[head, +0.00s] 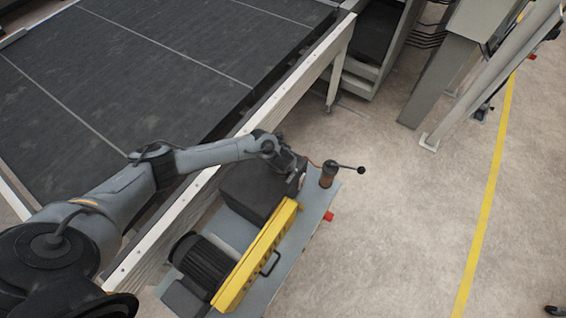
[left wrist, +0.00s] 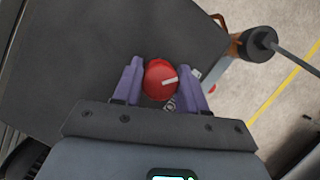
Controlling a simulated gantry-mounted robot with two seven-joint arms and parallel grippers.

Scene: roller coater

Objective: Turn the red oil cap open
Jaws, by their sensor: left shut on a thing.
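The red oil cap (left wrist: 160,79) is round with a white mark on its top, and it sits on the dark box-shaped unit in the left wrist view. The mark points to the right and slightly up. My left gripper (left wrist: 160,84) has its two purple fingers on either side of the cap and is shut on it. In the head view my left gripper (head: 292,168) is at the far end of the dark box (head: 257,190), and the cap is hidden there. My right gripper is not in view.
A yellow guard (head: 256,258) with a black handle and a dark motor (head: 203,262) stand on the grey base. A black-knobbed lever (head: 345,167) sticks out beside the box. A white rail (head: 290,90) edges the dark conveyor bed (head: 120,90).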

